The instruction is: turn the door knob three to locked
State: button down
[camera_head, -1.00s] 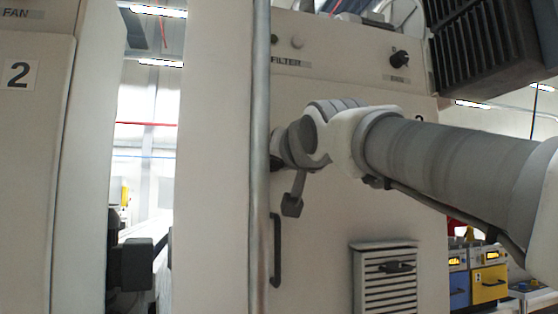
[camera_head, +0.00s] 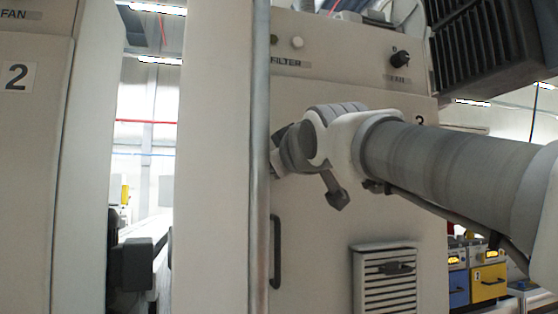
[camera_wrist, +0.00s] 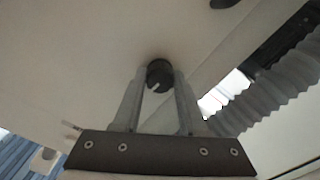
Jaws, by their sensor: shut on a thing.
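The door knob (camera_wrist: 160,76) is a small round black knob with a pale pointer mark, on the beige cabinet door. It shows in the wrist view between the fingertips of my gripper (camera_wrist: 160,82). The two grey fingers touch it from both sides, and my gripper is shut on it. In the wrist view the pale mark slants toward the lower left. In the head view my own wrist hides the knob and the fingers. The cabinet door (camera_head: 330,225) carries a number 3, partly covered by my arm.
A vertical pipe (camera_head: 260,160) runs close to the left of my wrist. Below are a dark door handle (camera_head: 276,250) and a louvred vent (camera_head: 386,280). A second dark knob (camera_head: 399,59) sits on the upper panel. A dark ribbed housing (camera_head: 485,45) hangs at upper right.

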jog(key=shift+n, duration=0.7)
jog(key=shift+c, duration=2.2)
grip_release()
jog(key=b+v, duration=0.4)
jog(key=v, duration=1.3)
jog(key=shift+s, duration=0.2)
jog(key=shift+r, duration=0.1)
